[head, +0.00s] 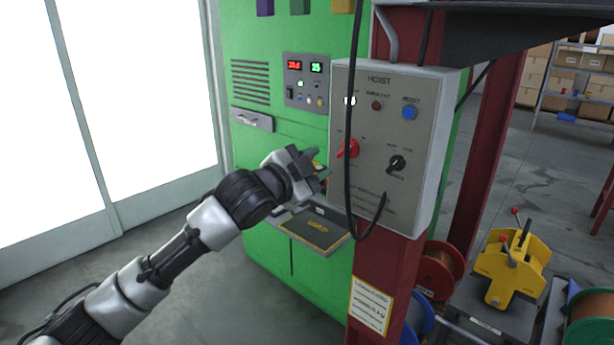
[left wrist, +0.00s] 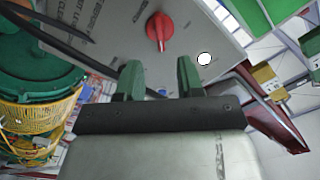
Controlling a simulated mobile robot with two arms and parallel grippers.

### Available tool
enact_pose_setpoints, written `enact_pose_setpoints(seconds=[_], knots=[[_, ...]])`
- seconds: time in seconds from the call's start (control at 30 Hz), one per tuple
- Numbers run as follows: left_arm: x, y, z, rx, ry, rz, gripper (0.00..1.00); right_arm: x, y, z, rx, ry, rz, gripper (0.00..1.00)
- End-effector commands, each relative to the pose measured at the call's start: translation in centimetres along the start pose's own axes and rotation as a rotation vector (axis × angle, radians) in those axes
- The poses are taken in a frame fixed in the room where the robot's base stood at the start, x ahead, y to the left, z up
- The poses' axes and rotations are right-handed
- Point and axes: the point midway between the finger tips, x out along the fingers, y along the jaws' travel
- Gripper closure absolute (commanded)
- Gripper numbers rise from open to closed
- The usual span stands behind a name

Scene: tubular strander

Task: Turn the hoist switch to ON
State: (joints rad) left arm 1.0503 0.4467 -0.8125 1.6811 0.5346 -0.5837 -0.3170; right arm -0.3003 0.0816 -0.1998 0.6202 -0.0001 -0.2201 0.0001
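The hoist control box (head: 368,205) is a grey panel marked HOIST on a red column. A red rotary switch (head: 347,149) is at its left and a black selector knob (head: 397,163) at its lower right. The small lettering around both is not clearly readable. My left gripper (head: 318,165) is just left of the box, near the red switch and apart from it. In the left wrist view, the red switch (left wrist: 159,31) lies beyond the gap between my green fingers (left wrist: 159,72), which are spread and empty. My right gripper is not in view.
A white lit lamp (head: 350,100), a dark red lamp (head: 376,105) and a blue button (head: 410,112) sit above the switches. A black cable (head: 350,60) hangs across the box's front near the red switch. A green cabinet (head: 260,150) stands behind my left arm.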

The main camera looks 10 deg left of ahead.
Motion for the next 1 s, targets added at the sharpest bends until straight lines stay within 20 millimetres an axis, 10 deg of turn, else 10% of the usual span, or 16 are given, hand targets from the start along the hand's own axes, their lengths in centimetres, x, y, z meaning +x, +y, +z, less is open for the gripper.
enact_pose_setpoints(seconds=[0.67, 0.77, 1.0], knots=[[-2.1, 0.3, 1.0, -0.019, -0.015, 0.0, 0.63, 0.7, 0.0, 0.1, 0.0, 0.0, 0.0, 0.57], [-1.4, 1.5, 4.5, -0.08, -0.066, -0.005, 0.63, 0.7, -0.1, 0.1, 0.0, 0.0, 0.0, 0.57], [-1.5, 9.2, 20.0, -0.315, -0.307, -0.023, 0.63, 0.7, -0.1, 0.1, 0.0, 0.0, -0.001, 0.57]])
